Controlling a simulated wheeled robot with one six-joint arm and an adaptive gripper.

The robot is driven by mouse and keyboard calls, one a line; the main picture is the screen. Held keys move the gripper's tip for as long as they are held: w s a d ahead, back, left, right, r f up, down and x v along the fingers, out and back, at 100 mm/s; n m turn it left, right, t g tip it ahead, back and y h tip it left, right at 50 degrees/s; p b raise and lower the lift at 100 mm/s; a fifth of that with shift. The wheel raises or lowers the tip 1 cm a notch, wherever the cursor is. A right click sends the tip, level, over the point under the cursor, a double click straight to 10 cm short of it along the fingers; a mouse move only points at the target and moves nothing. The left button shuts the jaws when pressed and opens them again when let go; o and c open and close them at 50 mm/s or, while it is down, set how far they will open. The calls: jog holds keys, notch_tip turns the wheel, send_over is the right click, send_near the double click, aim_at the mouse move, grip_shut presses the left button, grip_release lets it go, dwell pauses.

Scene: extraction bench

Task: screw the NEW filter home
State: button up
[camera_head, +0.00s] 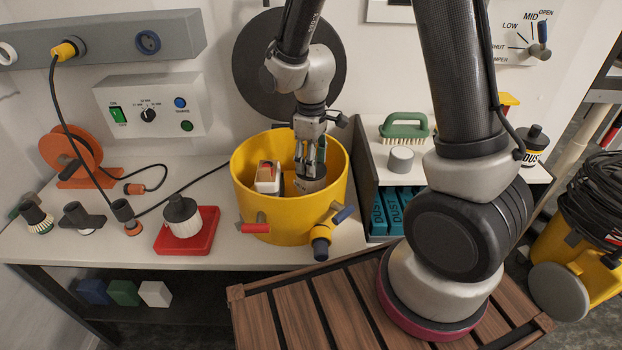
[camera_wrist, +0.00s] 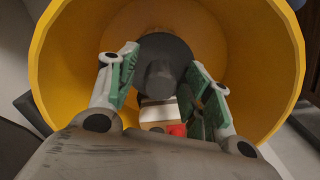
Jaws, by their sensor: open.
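A yellow drum (camera_head: 290,222) stands open-topped on the bench. My gripper (camera_head: 310,165) reaches down into it with its fingers apart. In the wrist view the open fingers (camera_wrist: 163,64) stand on either side of a dark grey round part with a central knob (camera_wrist: 160,82), seen from above inside the drum (camera_wrist: 285,70). I take this part for a filter's cap; how it is seated is hidden. A white pleated filter with a black cap (camera_head: 181,213) stands upright in a red tray (camera_head: 187,243) left of the drum. I cannot tell which is new.
A white block with a red top (camera_head: 267,178) is inside the drum, close beside my fingers. Latches and a hose port (camera_head: 321,240) stick out of the drum's front. Hose fittings (camera_head: 80,217) and an orange reel (camera_head: 75,157) lie left. A shelf with a green brush (camera_head: 404,127) stands right.

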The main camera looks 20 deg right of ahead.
jog(key=n, duration=0.5)
jog(key=shift+n, duration=0.3)
jog(key=n, duration=0.5)
grip_shut()
jog(key=m, duration=1.3)
jog(key=shift+m, duration=0.3)
jog(key=m, duration=1.4)
jog(key=shift+f, duration=0.1)
